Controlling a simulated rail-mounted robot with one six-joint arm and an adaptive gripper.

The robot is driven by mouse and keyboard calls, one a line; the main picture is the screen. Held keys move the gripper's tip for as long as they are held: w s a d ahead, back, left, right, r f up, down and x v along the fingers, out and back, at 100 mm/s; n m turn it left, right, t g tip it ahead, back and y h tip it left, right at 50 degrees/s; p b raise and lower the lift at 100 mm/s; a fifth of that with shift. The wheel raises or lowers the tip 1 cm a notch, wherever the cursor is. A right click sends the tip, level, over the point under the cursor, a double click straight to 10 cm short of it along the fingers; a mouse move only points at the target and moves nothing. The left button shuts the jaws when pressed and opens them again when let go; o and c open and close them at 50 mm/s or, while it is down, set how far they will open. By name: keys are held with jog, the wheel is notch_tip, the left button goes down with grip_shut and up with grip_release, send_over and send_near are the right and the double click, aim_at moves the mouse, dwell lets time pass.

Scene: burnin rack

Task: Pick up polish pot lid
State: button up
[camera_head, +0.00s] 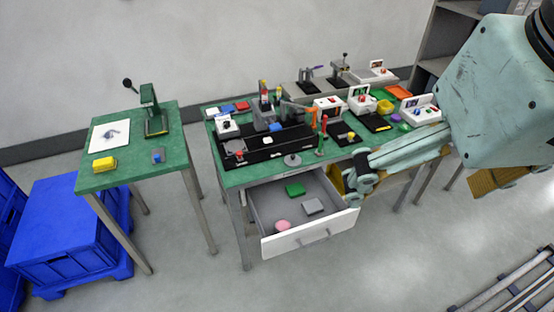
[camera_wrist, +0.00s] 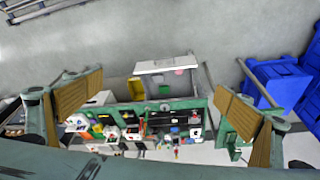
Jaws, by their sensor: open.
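The likely polish pot lid (camera_head: 292,160) is a small grey disc with a knob on the green bench's front edge, above the open drawer. A small grey disc, likely the same lid (camera_wrist: 164,107), also shows in the wrist view. My gripper (camera_wrist: 160,100) is open and empty, with brown-padded fingers wide apart at left and right of the wrist view. The bench lies well beyond the fingers. In the head view my gripper is at the right, in front of the bench's right part, apart from the lid. My arm hides part of the bench there.
The open drawer (camera_head: 262,215) holds a green block (camera_head: 294,189), a grey block (camera_head: 313,206) and a pink round piece (camera_head: 283,225). Fixtures crowd the bench (camera_head: 232,178). A side table (camera_head: 100,178) and blue crates (camera_head: 70,225) stand left. The floor in front is clear.

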jog(key=c, duration=1.4)
jog(key=shift+o, duration=0.2)
jog(key=shift+w, duration=0.1)
